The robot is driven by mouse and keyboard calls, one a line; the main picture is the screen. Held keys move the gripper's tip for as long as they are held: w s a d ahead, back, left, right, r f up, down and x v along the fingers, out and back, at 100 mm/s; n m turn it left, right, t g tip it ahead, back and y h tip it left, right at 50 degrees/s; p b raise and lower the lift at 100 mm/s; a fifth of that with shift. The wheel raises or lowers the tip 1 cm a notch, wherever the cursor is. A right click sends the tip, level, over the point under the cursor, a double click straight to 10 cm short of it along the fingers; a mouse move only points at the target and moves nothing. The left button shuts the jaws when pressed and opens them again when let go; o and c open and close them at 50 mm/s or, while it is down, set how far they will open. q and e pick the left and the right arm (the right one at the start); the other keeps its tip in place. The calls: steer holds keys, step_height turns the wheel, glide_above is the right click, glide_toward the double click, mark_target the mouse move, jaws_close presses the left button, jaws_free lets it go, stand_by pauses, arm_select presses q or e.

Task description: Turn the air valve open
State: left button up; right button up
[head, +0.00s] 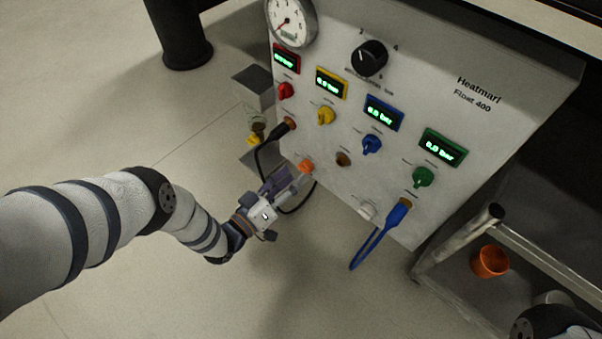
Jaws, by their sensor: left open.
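The light grey panel (470,150) has a row of coloured valve knobs under small displays: red (286,90), yellow (326,116), blue (372,145) and green (423,177). I cannot read which one is marked as air. The yellow, blue and green displays read about 0.0 bar. My left gripper (292,186) is open in front of the panel's lower left, close to an orange fitting (306,166); whether it touches is unclear. It is below and left of the blue and green knobs. My right gripper is not in view.
A black hose (261,160) and a blue hose (372,246) hang from the panel's lower ports. A round gauge (291,22) and a black selector knob (370,57) sit above. A metal cart (540,258) with an orange cup (490,262) stands at right. The left floor is open.

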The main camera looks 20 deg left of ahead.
mark_target(301, 170)
arm_select(q)
steer(key=shift+b+x, duration=0.35)
steer(key=shift+x, duration=1.25)
steer(key=shift+c, duration=0.5)
jaws_close()
